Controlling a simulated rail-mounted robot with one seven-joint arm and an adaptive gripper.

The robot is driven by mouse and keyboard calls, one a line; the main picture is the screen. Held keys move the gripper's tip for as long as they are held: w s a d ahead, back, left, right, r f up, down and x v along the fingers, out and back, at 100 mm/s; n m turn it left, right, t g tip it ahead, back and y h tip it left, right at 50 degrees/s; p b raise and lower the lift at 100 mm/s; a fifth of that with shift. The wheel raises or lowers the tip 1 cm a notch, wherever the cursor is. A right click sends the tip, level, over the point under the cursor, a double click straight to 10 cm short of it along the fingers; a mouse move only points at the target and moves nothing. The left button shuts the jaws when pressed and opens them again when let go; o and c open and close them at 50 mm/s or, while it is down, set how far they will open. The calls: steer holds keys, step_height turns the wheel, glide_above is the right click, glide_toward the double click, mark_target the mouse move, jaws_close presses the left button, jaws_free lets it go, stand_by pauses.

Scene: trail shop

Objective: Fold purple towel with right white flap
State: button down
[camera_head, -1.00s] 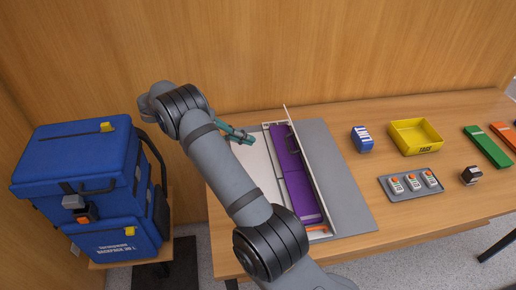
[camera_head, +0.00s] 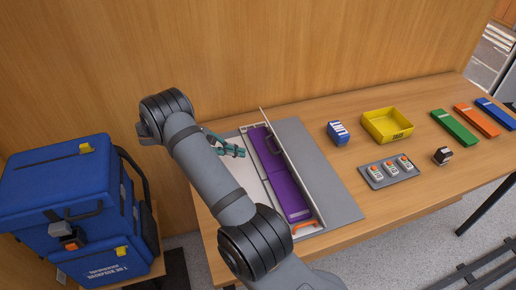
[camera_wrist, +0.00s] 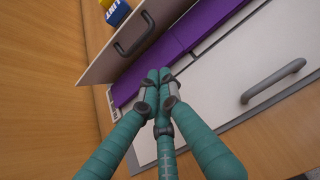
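The purple towel (camera_head: 286,190) lies as a long strip on the folding board (camera_head: 337,200); it also shows in the wrist view (camera_wrist: 185,43). The right white flap (camera_head: 292,168) stands up steeply along the towel's right side. Its dark handle (camera_wrist: 134,34) shows in the wrist view. The left white flap (camera_wrist: 240,60), with a grey handle (camera_wrist: 273,82), lies flat. My teal gripper (camera_head: 232,150) is over the left part of the board, left of the towel's far end. In the wrist view its fingers (camera_wrist: 158,74) are together with nothing visible between them.
An orange piece (camera_head: 305,227) is at the board's near end. To the right are a blue box (camera_head: 338,132), a yellow bin (camera_head: 366,123), a grey tray (camera_head: 376,183) with small devices, and a dark small object (camera_head: 442,156).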

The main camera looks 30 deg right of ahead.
steer(key=p+x, duration=0.1)
steer(key=x, duration=0.2)
steer(key=shift+s+d, duration=0.1)
steer(key=shift+d, duration=0.15)
steer(key=d+p, duration=0.1)
steer(key=d, duration=0.1)
steer(key=d+p, duration=0.1)
steer(key=d, duration=0.1)
steer(key=shift+s+r, duration=0.1)
steer(key=shift+s, duration=0.15)
steer(key=shift+r, duration=0.2)
steer(key=shift+d+r+y+p, duration=0.4)
steer(key=shift+d+y+p, duration=0.05)
steer(key=shift+y, duration=0.05)
